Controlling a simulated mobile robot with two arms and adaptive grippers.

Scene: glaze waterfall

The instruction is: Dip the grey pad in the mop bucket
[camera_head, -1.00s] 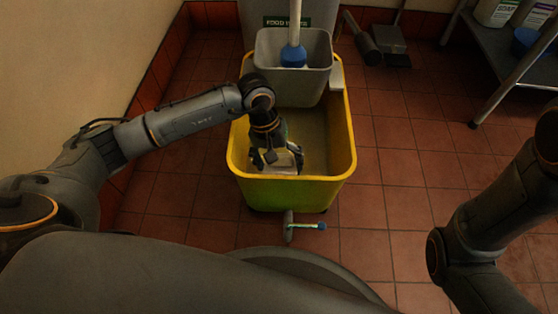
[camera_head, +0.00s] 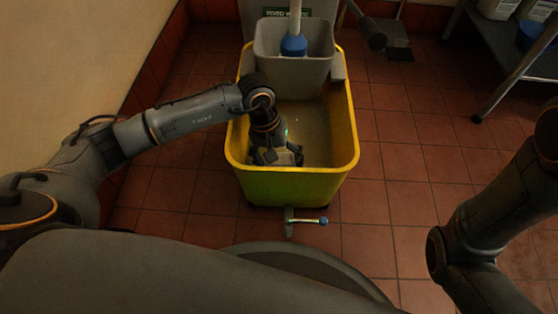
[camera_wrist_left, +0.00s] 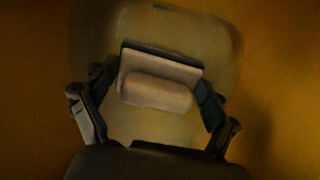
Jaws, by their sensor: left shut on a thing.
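The yellow mop bucket (camera_head: 300,185) stands on the floor ahead of me. My left gripper (camera_head: 278,156) reaches down inside its front part, near the left wall. In the left wrist view, my left gripper (camera_wrist_left: 155,100) is shut on the grey pad (camera_wrist_left: 160,62), a flat pale plate with a rounded handle block between the fingers. The pad is low in the bucket, over its pale floor or liquid; I cannot tell how deep it sits. In the head view the gripper hides the pad. Only part of my right arm shows, without its gripper.
A grey wringer (camera_head: 290,70) with a blue mop socket (camera_head: 293,45) and white handle sits at the bucket's back. A metal shelf (camera_head: 500,60) stands at upper right. A wall is on the left. The tiled floor (camera_head: 390,200) right of the bucket is clear.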

